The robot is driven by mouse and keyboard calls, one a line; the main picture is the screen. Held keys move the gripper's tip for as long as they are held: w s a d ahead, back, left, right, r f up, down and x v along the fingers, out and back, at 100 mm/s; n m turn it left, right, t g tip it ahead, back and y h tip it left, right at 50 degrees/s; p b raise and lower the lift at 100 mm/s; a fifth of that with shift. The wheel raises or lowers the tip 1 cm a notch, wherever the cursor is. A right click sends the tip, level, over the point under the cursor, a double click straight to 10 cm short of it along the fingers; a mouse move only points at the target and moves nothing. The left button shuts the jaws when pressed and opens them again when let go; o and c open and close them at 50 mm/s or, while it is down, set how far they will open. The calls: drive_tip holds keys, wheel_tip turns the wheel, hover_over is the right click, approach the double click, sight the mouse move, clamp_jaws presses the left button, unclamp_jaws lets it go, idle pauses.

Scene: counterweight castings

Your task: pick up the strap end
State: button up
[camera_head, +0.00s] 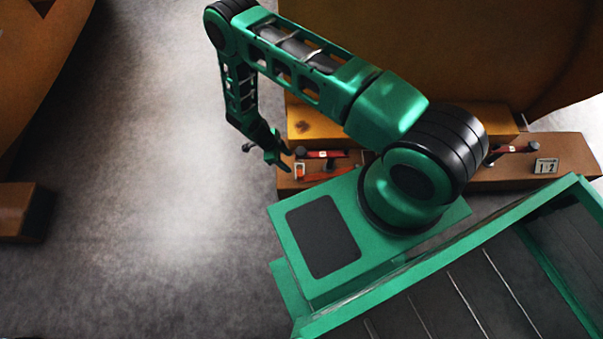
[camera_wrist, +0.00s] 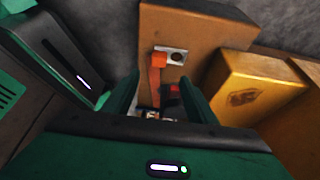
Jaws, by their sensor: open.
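An orange strap (camera_head: 327,174) lies on a long brown block beside a red-handled ratchet (camera_head: 322,154). Its left end (camera_head: 299,171) shows near my gripper (camera_head: 280,158) in the head view. In the wrist view the orange strap (camera_wrist: 158,72) runs up to a small silver plate (camera_wrist: 171,56) with a dark hole. My gripper (camera_wrist: 160,98) is open, its green fingers on either side of the strap's line. The strap end appears ahead of the fingertips, with nothing held. I cannot tell whether the fingers touch the strap. The gripper body hides the strap's near part.
The brown block (camera_wrist: 203,32) bears the strap. A yellow block (camera_head: 310,122) stands beside it. A second red-handled ratchet (camera_head: 513,149) and a number tag (camera_head: 545,166) are at the right. Large orange-brown castings (camera_head: 32,55) stand left and behind. The grey floor (camera_head: 150,190) is clear.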

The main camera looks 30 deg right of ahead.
sight(299, 173)
drive_tip(key=x, duration=1.2)
drive_tip(key=shift+f, duration=0.15)
drive_tip(key=shift+c, duration=0.4)
drive_tip(key=c, duration=1.2)
